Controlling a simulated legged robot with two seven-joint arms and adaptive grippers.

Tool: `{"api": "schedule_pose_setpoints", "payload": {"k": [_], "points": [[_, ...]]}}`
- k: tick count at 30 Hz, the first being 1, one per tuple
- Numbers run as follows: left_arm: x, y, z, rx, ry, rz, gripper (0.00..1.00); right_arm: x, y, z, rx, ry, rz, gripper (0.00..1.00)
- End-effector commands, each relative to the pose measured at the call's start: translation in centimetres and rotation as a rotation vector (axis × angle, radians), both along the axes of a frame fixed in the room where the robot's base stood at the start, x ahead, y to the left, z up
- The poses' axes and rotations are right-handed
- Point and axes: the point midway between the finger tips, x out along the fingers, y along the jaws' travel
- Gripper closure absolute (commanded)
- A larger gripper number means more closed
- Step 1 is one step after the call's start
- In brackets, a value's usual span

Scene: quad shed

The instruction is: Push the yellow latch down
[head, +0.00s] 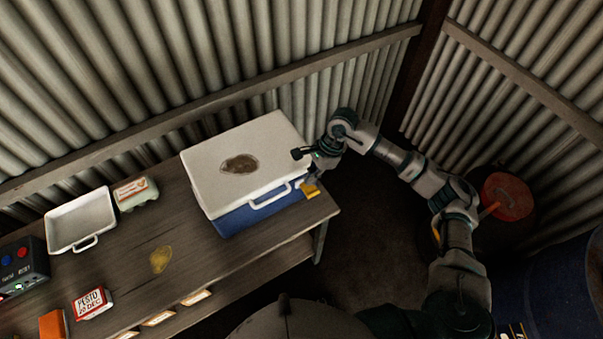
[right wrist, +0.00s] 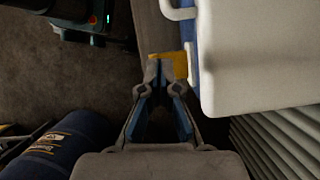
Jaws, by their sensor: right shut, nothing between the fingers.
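The yellow latch (head: 309,189) is on the right end of the blue cool box (head: 240,218) with a white lid (head: 225,150). In the right wrist view the yellow latch (right wrist: 180,64) shows just beyond my fingertips, partly hidden by them. My right gripper (head: 310,179) is shut and empty, close by the latch at the box's right end. In the right wrist view the right gripper (right wrist: 160,66) has its fingertips together at the latch's edge; I cannot tell if they touch it. My left gripper is not in view.
The box stands at the right end of a wooden bench (head: 200,255). A white tray (head: 62,213), an egg carton (head: 136,193), a pesto box (head: 92,303) and a control box (head: 22,268) are further left. A corrugated wall (head: 200,50) is close behind. A blue drum (head: 560,290) stands at right.

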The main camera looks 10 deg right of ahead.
Motion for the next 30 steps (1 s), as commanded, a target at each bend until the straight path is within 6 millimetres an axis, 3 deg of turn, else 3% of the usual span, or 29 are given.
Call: {"api": "schedule_pose_setpoints", "payload": {"k": [3, 6, 18, 30], "points": [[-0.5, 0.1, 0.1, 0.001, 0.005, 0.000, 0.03, 0.5, -2.1, 0.7, -0.094, -0.032, 0.029, 1.00], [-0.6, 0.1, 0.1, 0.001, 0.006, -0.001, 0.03, 0.8, -3.0, 0.9, -0.130, -0.041, 0.038, 1.00], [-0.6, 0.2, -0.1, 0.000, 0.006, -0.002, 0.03, 0.8, -2.9, 0.8, -0.137, -0.042, 0.041, 1.00], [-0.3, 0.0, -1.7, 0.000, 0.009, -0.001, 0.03, 0.5, -2.0, -3.6, -0.135, -0.039, 0.041, 1.00]]}}
